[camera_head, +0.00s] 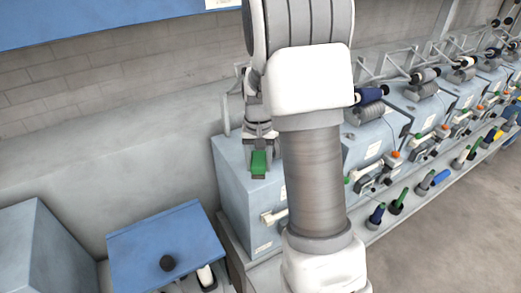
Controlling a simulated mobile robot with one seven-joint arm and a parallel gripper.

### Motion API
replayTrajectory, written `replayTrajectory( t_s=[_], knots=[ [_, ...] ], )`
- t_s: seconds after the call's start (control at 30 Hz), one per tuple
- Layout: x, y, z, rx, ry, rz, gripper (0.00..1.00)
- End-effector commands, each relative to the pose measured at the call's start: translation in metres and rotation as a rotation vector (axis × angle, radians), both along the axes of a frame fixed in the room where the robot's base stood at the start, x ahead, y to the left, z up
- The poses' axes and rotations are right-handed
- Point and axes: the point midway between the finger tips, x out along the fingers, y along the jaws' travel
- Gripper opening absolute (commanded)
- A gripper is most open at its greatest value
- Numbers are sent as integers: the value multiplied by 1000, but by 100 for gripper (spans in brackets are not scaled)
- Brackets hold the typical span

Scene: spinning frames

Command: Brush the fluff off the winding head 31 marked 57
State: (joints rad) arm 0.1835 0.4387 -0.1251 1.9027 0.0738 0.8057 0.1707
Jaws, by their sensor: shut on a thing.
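My gripper (260,140) hangs left of my arm, over the blue-grey winding head (244,210) nearest to me. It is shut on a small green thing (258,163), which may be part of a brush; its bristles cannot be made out. The green thing is in front of the winding head's upper part. My arm covers the right side of this head. I cannot read any number on the heads, and no fluff can be made out.
More winding heads (425,103) run away to the right, with yarn packages (370,95) on top and bobbins (376,215) along the front ledge. A blue sloped panel (190,235) with a black knob (167,263) stands at lower left. Open floor (450,240) lies at lower right.

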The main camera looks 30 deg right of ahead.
Motion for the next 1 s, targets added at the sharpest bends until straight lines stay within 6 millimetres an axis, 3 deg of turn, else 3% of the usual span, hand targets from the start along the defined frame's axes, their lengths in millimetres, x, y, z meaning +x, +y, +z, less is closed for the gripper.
replayTrajectory(
  t_s=[0.3, 0.87, 1.0],
  knots=[
    [2, -1, 29, -1, -2, 2, 0],
    [2, -1, 29, 0, -1, 2, 0],
    [2, 14, 26, 0, 0, 56, 0]
  ],
)
